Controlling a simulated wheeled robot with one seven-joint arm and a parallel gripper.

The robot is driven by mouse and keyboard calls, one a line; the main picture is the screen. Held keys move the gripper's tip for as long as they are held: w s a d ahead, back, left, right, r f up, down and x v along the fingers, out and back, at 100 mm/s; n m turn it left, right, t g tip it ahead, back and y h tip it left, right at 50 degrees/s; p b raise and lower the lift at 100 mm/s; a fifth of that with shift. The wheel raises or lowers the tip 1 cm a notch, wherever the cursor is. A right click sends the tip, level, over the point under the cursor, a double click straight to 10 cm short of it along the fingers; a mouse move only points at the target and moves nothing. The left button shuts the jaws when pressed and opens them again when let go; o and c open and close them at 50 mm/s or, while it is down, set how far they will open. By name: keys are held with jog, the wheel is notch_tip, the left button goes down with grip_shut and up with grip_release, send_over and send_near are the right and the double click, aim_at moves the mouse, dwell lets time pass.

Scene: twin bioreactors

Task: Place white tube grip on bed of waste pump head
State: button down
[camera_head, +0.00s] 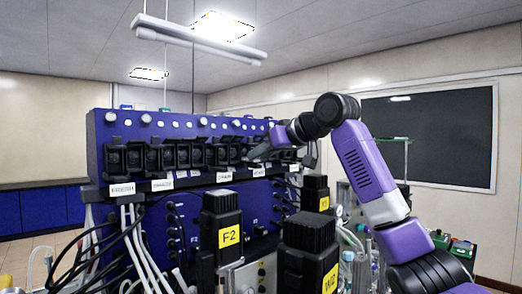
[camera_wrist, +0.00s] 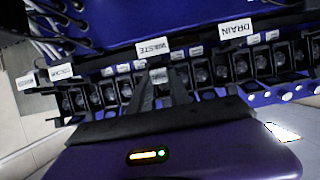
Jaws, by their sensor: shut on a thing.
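My gripper (camera_wrist: 160,84) reaches toward the row of black pump heads; its two dark fingers come close together at the tips. A small pale piece (camera_wrist: 158,75) shows at the fingertips and appears to be the white tube grip, but it is too small to be sure. The waste label (camera_wrist: 153,47) lies just beyond the fingertips, upside down in the wrist view. The waste pump head and its bed are largely hidden behind the fingers; I cannot tell whether the grip touches the bed. In the head view my gripper (camera_head: 259,151) is at the right part of the row.
Neighbouring black pump heads (camera_head: 152,157) line the blue pump cabinet (camera_head: 105,128) closely on both sides. The drain label (camera_wrist: 235,30) is beside the waste label. Cables and tubes (camera_head: 135,240) hang at the left.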

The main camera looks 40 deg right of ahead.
jog(key=shift+f, duration=0.25)
jog(key=shift+f, duration=0.1)
jog(key=c, duration=1.2)
grip_release()
jog(key=b+v, duration=0.4)
jog(key=v, duration=0.8)
jog(key=shift+s, duration=0.1)
